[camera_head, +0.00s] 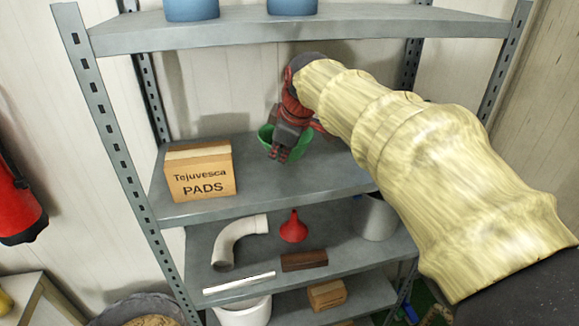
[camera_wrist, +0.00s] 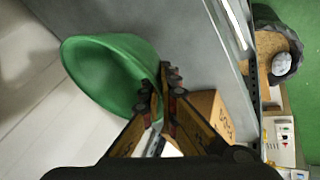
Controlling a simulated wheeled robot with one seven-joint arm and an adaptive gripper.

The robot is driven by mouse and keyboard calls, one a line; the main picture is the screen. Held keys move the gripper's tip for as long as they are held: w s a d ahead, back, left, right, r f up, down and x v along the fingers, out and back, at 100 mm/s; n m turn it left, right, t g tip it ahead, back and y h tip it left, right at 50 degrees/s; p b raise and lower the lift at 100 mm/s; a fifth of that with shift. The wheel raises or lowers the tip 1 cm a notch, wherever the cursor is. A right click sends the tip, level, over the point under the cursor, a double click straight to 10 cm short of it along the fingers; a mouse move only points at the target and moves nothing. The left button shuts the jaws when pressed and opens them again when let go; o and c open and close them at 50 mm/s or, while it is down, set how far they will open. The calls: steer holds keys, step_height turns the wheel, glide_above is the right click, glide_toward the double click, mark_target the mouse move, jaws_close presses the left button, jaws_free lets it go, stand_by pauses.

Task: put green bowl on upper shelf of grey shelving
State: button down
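The green bowl (camera_head: 301,146) is at the shelf level that carries the cardboard box, towards the back of the grey shelving (camera_head: 107,120). My gripper (camera_head: 278,152) reaches down in front of the bowl and hides part of it. In the wrist view, my gripper (camera_wrist: 160,98) has its fingertips close together on either side of the rim of the bowl (camera_wrist: 100,72), pinching it. I cannot tell whether the bowl touches the shelf board (camera_head: 270,188).
A "Tejuvesca PADS" box (camera_head: 200,172) stands left on the same board. Blue containers (camera_head: 190,8) stand on the board above. Below are a white pipe elbow (camera_head: 238,236), a red funnel (camera_head: 293,228) and a brown block (camera_head: 304,261). The board's front middle is clear.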

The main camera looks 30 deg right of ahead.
steer(key=shift+d+f, duration=0.95)
steer(key=shift+f, duration=0.1)
steer(key=f, duration=0.1)
steer(key=f+p, duration=0.1)
steer(key=f, duration=0.1)
steer(key=shift+s+d, duration=0.1)
steer(key=shift+d, duration=0.25)
steer(key=shift+f, duration=0.45)
steer(key=c, duration=2.6)
jaws_free()
steer(key=shift+f, duration=0.2)
steer(key=o, duration=0.5)
steer(key=shift+o, duration=0.3)
steer(key=shift+r, duration=0.1)
